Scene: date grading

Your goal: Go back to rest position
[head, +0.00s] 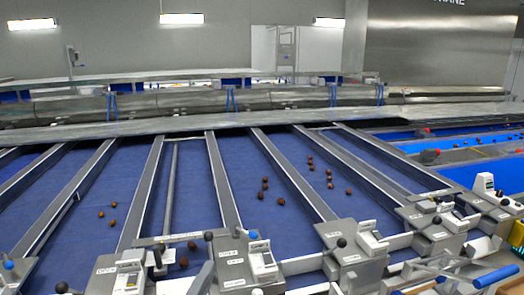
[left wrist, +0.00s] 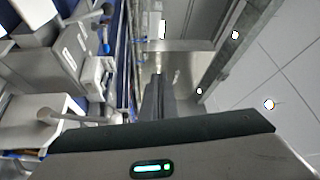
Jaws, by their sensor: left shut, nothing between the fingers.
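My left gripper (left wrist: 158,100) shows in the left wrist view as dark fingers held together, with nothing between them. Its grey housing with a green light fills the bottom of that view. I cannot make out the left gripper clearly in the head view. My right gripper is in neither view. Brown dates lie in small groups on the blue belts in the head view: one group (head: 265,185) near the middle, another (head: 329,172) to its right, and a third (head: 113,205) at the left. None is in the left gripper.
Grey lane dividers (head: 222,185) run away across the blue belts. Metal control boxes (head: 240,258) with knobs and levers line the near edge. A blue handle (head: 495,277) and a yellow part (head: 510,281) are at the lower right. A steel conveyor (head: 200,103) crosses behind.

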